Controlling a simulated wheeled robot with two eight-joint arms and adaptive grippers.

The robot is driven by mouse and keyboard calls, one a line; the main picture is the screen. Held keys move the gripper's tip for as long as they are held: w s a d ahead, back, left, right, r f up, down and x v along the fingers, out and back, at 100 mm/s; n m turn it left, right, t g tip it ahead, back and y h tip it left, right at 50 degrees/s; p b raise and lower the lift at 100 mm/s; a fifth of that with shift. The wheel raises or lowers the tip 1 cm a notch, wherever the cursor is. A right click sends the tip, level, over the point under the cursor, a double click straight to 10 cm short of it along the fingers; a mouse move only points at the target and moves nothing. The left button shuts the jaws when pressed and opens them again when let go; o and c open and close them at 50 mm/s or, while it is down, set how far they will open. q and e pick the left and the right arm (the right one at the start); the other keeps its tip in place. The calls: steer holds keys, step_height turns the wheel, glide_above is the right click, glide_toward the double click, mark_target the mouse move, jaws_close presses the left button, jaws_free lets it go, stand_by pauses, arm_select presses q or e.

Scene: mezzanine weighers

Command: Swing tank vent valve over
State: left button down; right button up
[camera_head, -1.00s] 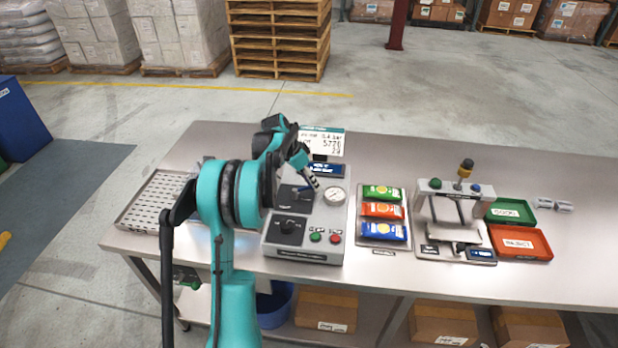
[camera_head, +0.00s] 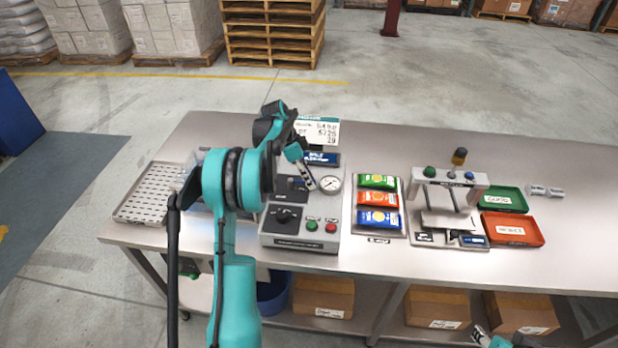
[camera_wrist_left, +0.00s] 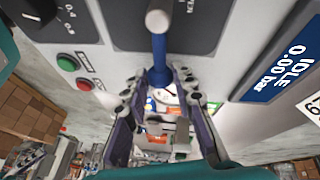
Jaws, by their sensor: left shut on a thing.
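The grey control panel (camera_head: 332,228) stands on the steel bench, with a round gauge, a black knob, and green and red buttons. In the left wrist view, a lever with a blue shaft (camera_wrist_left: 159,57) and pale grey rounded end (camera_wrist_left: 157,20) points toward the camera from the panel; I take it for the vent valve lever. My left gripper (camera_head: 307,178) is at the panel beside the gauge. In the wrist view its two fingers (camera_wrist_left: 157,82) are on either side of the blue shaft, shut on it. My arm hides part of the panel. My right gripper (camera_head: 479,333) shows only partly at the bottom right.
The panel display (camera_wrist_left: 283,70) reads IDLE 0.00 bar. A perforated tray (camera_head: 154,192) is to the left. Coloured packets on a tray (camera_head: 391,232), a weigher (camera_head: 476,179), a green bin (camera_head: 503,200) and a red bin (camera_head: 512,230) are to the right.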

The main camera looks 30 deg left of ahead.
mark_target(295, 185)
arm_select(q)
steer(key=shift+s, duration=0.1)
steer(key=c, duration=1.3)
jaws_free()
steer(key=shift+o, duration=0.2)
steer(key=w+v, duration=0.1)
steer(key=v, duration=1.1)
steer(key=shift+s, duration=0.45)
steer(key=shift+d, duration=0.1)
